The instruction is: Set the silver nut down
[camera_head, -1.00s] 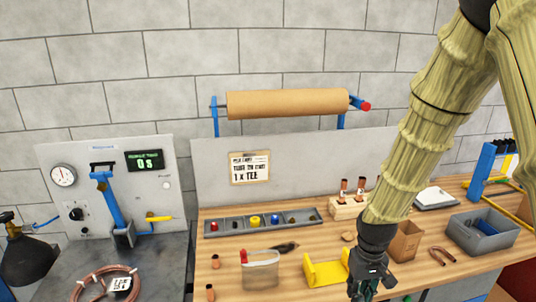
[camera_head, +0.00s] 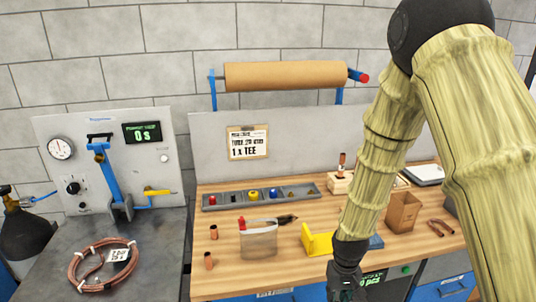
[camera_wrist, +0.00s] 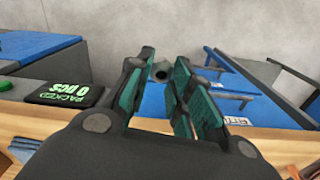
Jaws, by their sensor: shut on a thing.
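My gripper (camera_head: 343,287) is low at the front edge of the wooden workbench, just below the yellow cradle in the head view. In the wrist view my gripper (camera_wrist: 162,75) has its teal-padded fingers closed around a small grey round piece with a dark hole, which looks like the silver nut (camera_wrist: 160,71). The nut is at the fingertips, above a grey floor and beside blue drawer fronts. It cannot be made out in the head view.
A yellow cradle (camera_head: 317,241), a clear bin (camera_head: 259,240), a cardboard box (camera_head: 403,212) and a parts tray (camera_head: 262,195) stand on the workbench (camera_head: 225,270). A black "PACKED 0 PCS" display (camera_wrist: 70,92) is left of my fingers.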

